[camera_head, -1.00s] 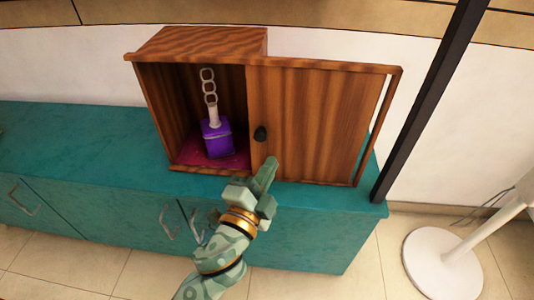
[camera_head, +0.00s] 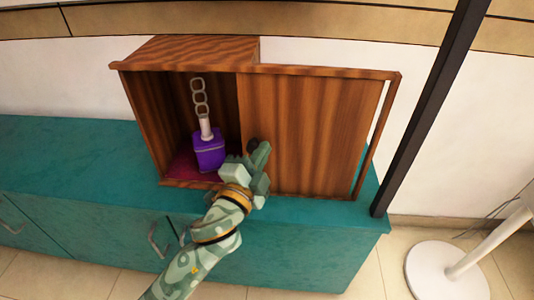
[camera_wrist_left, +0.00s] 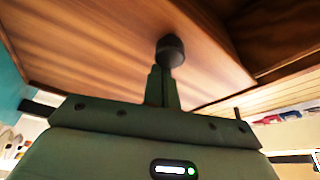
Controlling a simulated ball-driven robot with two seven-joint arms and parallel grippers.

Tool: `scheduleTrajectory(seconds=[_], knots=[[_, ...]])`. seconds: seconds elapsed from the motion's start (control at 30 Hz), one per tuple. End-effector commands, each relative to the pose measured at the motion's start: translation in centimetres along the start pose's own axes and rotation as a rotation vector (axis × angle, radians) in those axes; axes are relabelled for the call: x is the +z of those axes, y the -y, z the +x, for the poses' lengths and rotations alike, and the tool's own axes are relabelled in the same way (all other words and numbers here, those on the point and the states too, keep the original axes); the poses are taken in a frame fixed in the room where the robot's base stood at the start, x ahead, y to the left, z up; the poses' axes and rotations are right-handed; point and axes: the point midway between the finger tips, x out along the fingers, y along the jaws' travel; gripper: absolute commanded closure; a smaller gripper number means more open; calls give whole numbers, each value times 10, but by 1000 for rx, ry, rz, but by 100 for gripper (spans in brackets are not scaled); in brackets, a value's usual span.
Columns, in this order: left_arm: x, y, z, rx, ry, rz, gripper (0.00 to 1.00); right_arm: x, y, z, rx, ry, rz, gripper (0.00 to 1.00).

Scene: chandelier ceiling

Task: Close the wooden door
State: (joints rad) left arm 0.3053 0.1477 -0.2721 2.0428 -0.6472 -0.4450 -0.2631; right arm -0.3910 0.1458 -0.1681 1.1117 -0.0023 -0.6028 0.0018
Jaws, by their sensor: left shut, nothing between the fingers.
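The wooden door (camera_head: 315,125) is a sliding panel that covers the right part of a wooden cabinet (camera_head: 180,48). The left part of the cabinet is open and shows its inside. A dark round knob (camera_head: 253,144) sits near the door's left edge; the knob also shows in the wrist view (camera_wrist_left: 170,50). My left gripper (camera_head: 262,152) is shut and empty, with its fingertips at the knob, partly hiding it. In the wrist view the closed fingers (camera_wrist_left: 160,84) point at the knob's underside; I cannot tell if they touch. My right gripper is not in view.
A purple padlock-like object (camera_head: 208,152) with a chain stands in the open part, on a dark red base. The cabinet rests on a teal counter (camera_head: 70,150). A dark post (camera_head: 430,110) rises at the right, and a white stand (camera_head: 445,270) is on the floor.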

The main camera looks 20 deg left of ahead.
Motion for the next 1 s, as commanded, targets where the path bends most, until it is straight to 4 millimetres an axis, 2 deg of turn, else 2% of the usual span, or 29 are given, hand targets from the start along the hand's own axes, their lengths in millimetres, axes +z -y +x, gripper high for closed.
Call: scheduleTrajectory(seconds=[0.33, 0.47, 0.6, 0.77, 1.0], knots=[[2, 2, -1, -1, 0, 1, 100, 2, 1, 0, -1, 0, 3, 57], [12, 8, -4, -2, 1, 2, 100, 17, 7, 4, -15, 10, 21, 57], [35, 21, -13, -2, 2, 5, 100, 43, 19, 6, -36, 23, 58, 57], [75, 40, -27, -2, 2, 5, 100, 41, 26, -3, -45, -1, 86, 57], [143, 68, -50, -1, 3, 5, 100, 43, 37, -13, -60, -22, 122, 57]])
